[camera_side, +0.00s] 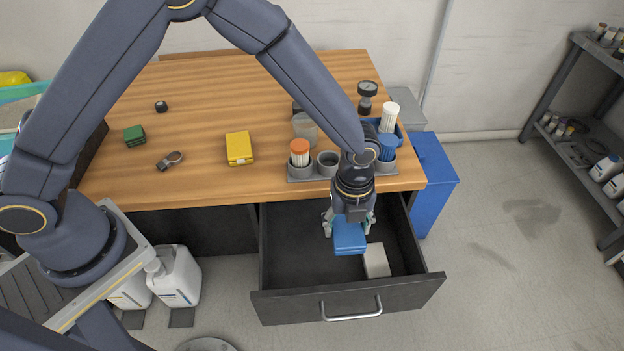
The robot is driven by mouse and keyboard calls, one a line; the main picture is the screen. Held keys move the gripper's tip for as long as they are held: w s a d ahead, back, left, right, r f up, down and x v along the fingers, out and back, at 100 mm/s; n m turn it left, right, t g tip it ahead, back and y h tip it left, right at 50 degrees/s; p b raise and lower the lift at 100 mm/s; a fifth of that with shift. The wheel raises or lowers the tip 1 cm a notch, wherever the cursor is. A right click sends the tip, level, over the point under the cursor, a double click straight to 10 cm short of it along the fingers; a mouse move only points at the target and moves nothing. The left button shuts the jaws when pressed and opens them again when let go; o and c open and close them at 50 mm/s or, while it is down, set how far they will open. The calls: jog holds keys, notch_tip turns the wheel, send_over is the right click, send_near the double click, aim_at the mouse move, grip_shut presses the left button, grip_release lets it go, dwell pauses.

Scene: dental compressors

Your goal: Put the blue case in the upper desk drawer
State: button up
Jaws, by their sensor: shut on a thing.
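The blue case (349,237) is a small flat blue box. My gripper (349,224) points down and is shut on it. The case hangs over the pulled-out desk drawer (290,278), inside its outline in the side view. I cannot tell whether it touches the drawer floor. The drawer is dark, with a metal handle (351,314) on its front. A pale box (376,260) lies in the drawer just right of the case. The wooden desk (200,100) stands behind the drawer.
On the desk are a yellow case (239,148), a green block (134,134), a holder (327,163) with cups, and a gauge (367,90). A blue bin (432,180) stands right of the desk. White jugs (175,277) stand left of the drawer. The drawer's left side is clear.

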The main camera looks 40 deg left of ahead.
aim_at(339, 278)
notch_tip(339, 278, down, 23)
jog(key=shift+r, duration=0.2)
jog(key=shift+f, duration=0.15)
jog(key=o, duration=1.2)
